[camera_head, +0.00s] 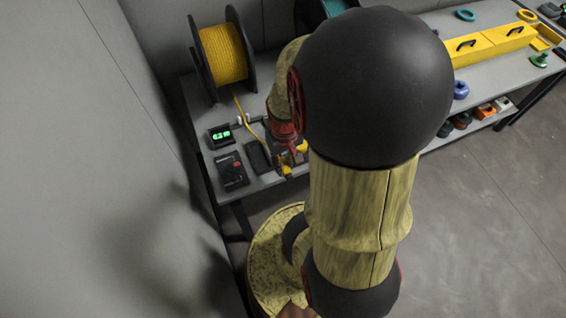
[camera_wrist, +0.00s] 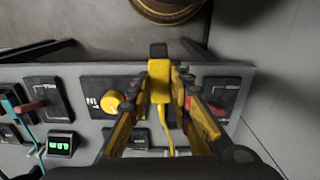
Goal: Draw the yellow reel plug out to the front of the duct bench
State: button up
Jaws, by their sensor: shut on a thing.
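The yellow reel plug (camera_wrist: 159,84) has a black end and sits between the fingers of my gripper (camera_wrist: 165,88) in the wrist view. My gripper is shut on it. The plug's black end points to the bench's front edge and slightly overlaps the floor beyond in this view. A yellow cable (camera_wrist: 168,142) trails from the plug back across the bench. In the head view the cable (camera_head: 240,107) comes down from the yellow reel (camera_head: 222,54). My gripper (camera_head: 287,163) is partly hidden by my arm there, at the front of the duct bench (camera_head: 210,108).
A green-lit display (camera_head: 220,135) and a black box (camera_head: 231,170) stand left of my gripper. In the wrist view, a yellow knob (camera_wrist: 118,102) and red-handled units (camera_wrist: 45,103) flank the plug. A wall is close on the left in the head view. Floor beyond the front edge is open.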

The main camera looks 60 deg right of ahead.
jog(key=s+d+n+p, duration=0.1)
jog(key=s+d+n, duration=0.4)
jog(key=d+n, duration=0.3)
jog(key=n, duration=0.3)
jog(key=shift+d+n, duration=0.15)
jog(key=shift+n, duration=0.15)
